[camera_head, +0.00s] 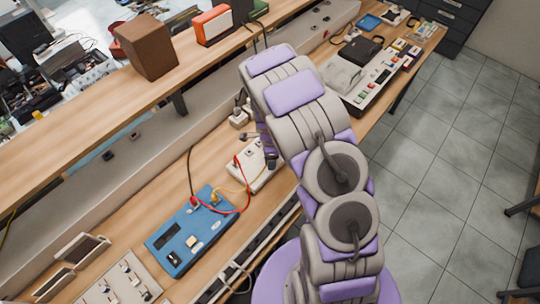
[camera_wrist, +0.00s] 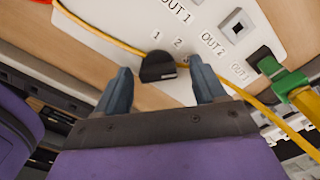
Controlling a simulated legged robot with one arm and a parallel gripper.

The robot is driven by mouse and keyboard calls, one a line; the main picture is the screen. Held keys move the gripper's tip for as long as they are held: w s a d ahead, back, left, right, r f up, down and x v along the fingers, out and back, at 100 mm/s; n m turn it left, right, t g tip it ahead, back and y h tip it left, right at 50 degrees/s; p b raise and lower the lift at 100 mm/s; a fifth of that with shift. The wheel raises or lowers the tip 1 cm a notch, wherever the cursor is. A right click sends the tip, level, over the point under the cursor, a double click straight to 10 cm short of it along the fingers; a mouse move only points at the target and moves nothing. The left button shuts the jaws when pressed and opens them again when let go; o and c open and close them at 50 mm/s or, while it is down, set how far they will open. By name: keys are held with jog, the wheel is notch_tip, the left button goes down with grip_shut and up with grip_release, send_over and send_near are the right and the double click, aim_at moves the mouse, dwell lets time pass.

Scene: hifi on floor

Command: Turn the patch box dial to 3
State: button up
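The white patch box (camera_wrist: 120,15) fills the upper wrist view, with printed "OUT 1", "OUT 2" and dial numbers 1 and 2; a further number is partly hidden. Its black dial (camera_wrist: 158,67) sits between the tips of my gripper (camera_wrist: 161,80). The two blue-grey fingers are apart, one on each side of the dial, with visible gaps, and the right finger is nearer. I cannot tell for certain which number the dial points to. In the head view the patch box (camera_head: 243,168) lies on the bench, partly covered by my arm.
A yellow cable (camera_wrist: 255,102) passes close to the right finger; a green plug (camera_wrist: 283,77) sits in the box. A blue box (camera_head: 215,223) with red and yellow leads lies left of the patch box. A raised wooden shelf (camera_head: 85,140) runs behind the bench.

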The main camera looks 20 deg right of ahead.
notch_tip(320, 180, up, 17)
jog(key=p, duration=0.1)
jog(key=shift+r, duration=0.15)
dwell(0.5)
dwell(0.4)
jog(key=s+r+n+b, duration=0.2)
jog(key=s+r+n, duration=0.3)
jog(key=s, duration=0.3)
jog(key=s+r+n+b, duration=0.1)
jog(key=s+r+n, duration=0.35)
jog(key=s, duration=0.35)
jog(key=s+r+n+g+b, duration=0.1)
jog(key=s+n+b, duration=0.1)
jog(key=s+n, duration=0.7)
jog(key=s, duration=0.7)
jog(key=shift+s+a+g+b, duration=0.2)
jog(key=shift+s+g+b, duration=0.2)
jog(key=shift+s+r+n, duration=0.1)
jog(key=shift+s+n, duration=0.35)
jog(key=shift+s, duration=0.1)
jog(key=shift+c, duration=0.3)
